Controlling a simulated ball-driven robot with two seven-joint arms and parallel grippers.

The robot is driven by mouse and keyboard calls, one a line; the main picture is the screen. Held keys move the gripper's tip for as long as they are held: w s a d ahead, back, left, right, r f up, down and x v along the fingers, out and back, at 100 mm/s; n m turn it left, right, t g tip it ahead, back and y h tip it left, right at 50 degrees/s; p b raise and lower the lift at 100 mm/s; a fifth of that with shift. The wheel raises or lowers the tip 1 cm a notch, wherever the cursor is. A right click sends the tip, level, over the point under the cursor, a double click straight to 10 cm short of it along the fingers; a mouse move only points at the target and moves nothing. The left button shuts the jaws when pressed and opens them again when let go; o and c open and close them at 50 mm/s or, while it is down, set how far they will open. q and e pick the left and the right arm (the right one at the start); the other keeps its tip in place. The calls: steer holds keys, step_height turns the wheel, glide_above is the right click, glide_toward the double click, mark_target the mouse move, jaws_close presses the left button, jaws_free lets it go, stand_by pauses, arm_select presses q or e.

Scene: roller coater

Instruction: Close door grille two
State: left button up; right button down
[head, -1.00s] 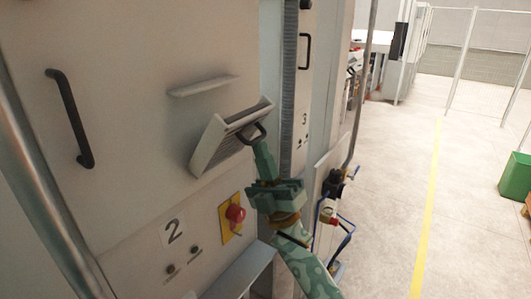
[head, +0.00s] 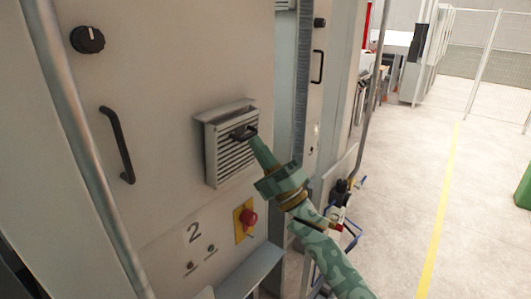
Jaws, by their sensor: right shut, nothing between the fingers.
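My left gripper is not in view.
A red emergency button (head: 248,217) on a yellow plate sits below the grille. A long black door handle (head: 117,145) and a black knob (head: 88,39) are to the left. A grey ledge (head: 250,272) juts out below. Open floor (head: 400,200) lies to the right.

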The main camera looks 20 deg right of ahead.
steer(key=shift+w+a+r+y+b, duration=0.3)
steer(key=shift+w+a+r, duration=0.1)
steer(key=shift+w, duration=0.15)
steer(key=shift+d+r, duration=0.1)
steer(key=shift+r, duration=0.1)
stand_by(0.3)
steer(key=shift+f, duration=0.1)
